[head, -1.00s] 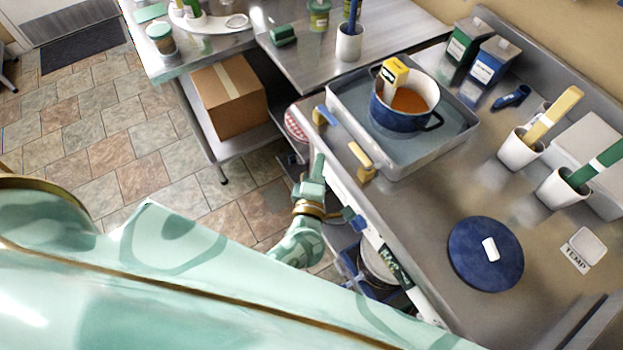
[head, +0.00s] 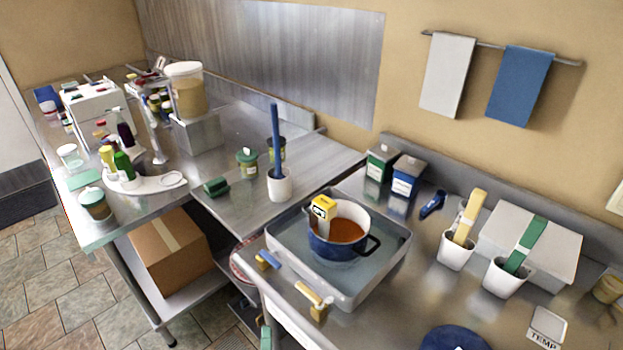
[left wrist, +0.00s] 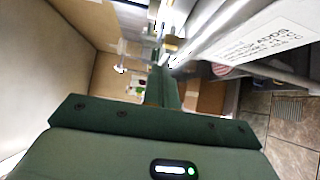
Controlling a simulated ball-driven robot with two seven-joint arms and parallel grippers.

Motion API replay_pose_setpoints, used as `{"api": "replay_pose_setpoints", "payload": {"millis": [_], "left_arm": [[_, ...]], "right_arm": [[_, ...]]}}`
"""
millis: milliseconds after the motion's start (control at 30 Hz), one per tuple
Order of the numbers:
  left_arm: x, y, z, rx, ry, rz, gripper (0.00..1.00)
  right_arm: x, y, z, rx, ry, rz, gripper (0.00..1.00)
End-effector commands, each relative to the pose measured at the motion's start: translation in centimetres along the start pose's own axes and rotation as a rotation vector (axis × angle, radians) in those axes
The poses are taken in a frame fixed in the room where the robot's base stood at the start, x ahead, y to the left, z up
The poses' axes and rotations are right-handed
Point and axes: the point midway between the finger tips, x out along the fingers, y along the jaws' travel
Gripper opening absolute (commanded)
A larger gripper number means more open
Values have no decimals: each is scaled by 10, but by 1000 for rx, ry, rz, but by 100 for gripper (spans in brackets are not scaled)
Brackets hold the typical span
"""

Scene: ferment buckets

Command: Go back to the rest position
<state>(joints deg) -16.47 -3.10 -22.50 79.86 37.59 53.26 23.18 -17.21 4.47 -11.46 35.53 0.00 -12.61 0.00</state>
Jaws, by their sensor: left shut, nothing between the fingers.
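Only the tip of my left gripper (head: 266,338) shows in the head view, at the bottom edge in front of the right-hand counter. In the left wrist view, my left gripper (left wrist: 162,88) has its green fingers together with nothing between them. The fingers point away from the camera, past the counter's front side on the right. My right gripper is in neither view.
A grey tray (head: 398,262) with a blue pot (head: 322,247) stands near the right-hand counter's front edge. Yellow-handled tools (head: 318,308) lie beside it. A cardboard box (head: 165,258) sits on a low shelf. Tiled floor (head: 55,280) is clear at the left.

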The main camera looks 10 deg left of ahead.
Motion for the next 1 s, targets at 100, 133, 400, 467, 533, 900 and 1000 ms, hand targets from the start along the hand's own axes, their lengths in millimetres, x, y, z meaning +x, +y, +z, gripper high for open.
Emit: {"api": "replay_pose_setpoints", "payload": {"millis": [100, 133, 400, 467, 533, 900, 1000], "left_arm": [[-3, -15, 2, 66, -37, -22, 0], [-6, -25, 3, 112, -64, -39, 0], [-91, -212, -16, 878, -589, -350, 0], [-123, -254, -34, 1041, -732, -432, 0], [-162, -295, -61, 1212, -901, -525, 0], [-305, -376, -181, 1640, -1518, -822, 0], [-310, -376, -186, 1653, -1544, -832, 0]], "right_arm": [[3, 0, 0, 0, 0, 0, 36], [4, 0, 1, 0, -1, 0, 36], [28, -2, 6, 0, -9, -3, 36], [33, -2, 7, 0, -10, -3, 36], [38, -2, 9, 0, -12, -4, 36], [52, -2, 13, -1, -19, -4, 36], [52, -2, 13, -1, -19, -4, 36]]}}
